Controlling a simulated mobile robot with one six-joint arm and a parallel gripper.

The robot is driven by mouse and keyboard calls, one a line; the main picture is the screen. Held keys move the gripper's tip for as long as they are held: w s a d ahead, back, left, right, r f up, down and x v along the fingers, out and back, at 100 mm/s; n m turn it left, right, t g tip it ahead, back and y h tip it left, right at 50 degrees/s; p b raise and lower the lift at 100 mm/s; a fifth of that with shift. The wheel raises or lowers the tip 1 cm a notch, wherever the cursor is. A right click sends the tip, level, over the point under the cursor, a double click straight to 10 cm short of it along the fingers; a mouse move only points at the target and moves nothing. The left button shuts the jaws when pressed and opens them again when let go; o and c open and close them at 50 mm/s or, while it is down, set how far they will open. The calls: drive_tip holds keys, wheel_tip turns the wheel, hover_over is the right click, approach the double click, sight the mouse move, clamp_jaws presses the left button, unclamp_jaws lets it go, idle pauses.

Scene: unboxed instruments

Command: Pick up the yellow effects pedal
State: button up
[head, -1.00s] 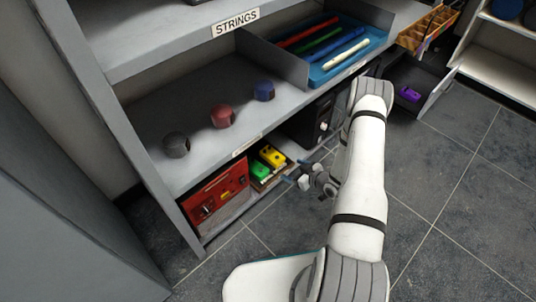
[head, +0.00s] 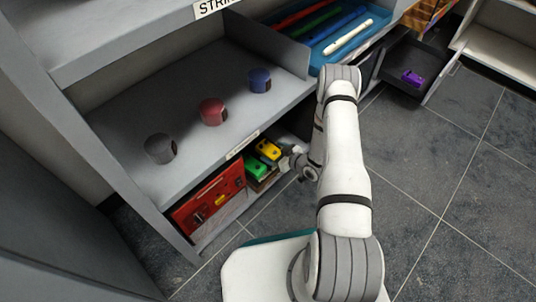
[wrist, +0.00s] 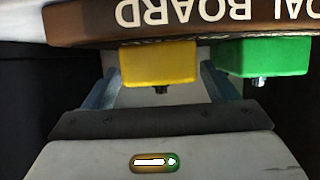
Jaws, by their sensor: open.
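The yellow effects pedal (head: 268,149) lies on a small board in the lower shelf bay, beside a green pedal (head: 255,167). In the wrist view the yellow pedal (wrist: 158,63) is near the middle, with my gripper's fingers on either side of it; the green pedal (wrist: 263,56) is just to the right. My gripper (head: 288,161) is open at the mouth of the bay, close to the yellow pedal. I cannot tell whether the fingers touch it. The arm hides part of the gripper in the head view.
A brown board edge with lettering (wrist: 180,22) runs beside the pedals. A red panelled box (head: 208,203) stands left of them. An open drawer with a purple item (head: 413,77) is at right.

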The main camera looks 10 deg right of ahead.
drive_tip(key=shift+w+a+f, duration=0.15)
drive_tip(key=shift+w+a, duration=0.15)
drive_tip(key=shift+c, duration=0.2)
drive_tip(key=c, duration=1.2)
